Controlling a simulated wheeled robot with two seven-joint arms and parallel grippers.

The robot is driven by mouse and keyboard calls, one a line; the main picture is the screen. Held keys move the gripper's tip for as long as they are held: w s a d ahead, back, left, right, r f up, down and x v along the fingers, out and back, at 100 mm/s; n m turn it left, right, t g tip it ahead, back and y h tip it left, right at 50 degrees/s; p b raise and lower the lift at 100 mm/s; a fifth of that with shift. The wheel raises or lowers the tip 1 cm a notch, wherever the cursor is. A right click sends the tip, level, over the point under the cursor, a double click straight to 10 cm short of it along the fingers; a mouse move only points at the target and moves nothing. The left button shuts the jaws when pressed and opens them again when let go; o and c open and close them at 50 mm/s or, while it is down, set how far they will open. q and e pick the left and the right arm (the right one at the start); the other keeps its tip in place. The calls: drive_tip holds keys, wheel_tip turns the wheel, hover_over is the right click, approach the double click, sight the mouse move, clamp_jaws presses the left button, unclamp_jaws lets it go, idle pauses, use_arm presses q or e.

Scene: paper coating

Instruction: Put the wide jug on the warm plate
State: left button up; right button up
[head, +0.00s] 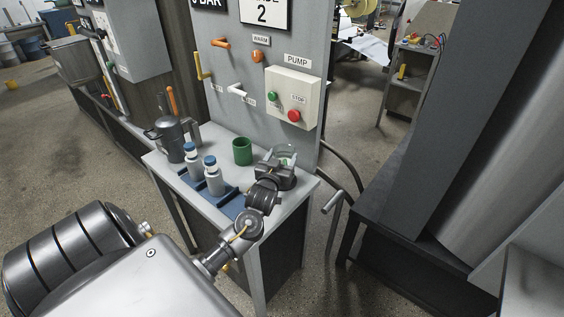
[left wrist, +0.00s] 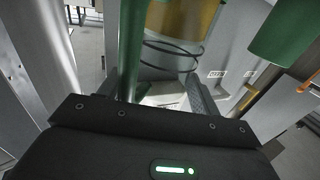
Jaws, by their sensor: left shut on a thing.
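A clear, wide glass vessel (head: 285,153), which looks like the wide jug, is at the right end of the grey bench. My left gripper (head: 276,172) is directly in front of it and hides its lower part. In the left wrist view an amber-filled glass (left wrist: 183,22) and a green upright bar, apparently its handle (left wrist: 131,50), stand between the fingers. The left gripper is shut on this handle. Whether the jug touches the bench is hidden. I cannot make out the warm plate; a WARM label (head: 261,40) is on the panel. My right gripper is out of view.
The bench (head: 215,140) also holds a green cup (head: 242,151) just left of the jug, two blue-capped bottles (head: 213,178) in a blue tray (head: 228,205), and a dark pot (head: 172,138). The panel with levers and a pump box (head: 292,95) rises behind.

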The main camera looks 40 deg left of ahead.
use_arm(q)
drive_tip(key=shift+f, duration=0.85)
drive_tip(key=shift+f, duration=0.15)
drive_tip(key=o, duration=1.4)
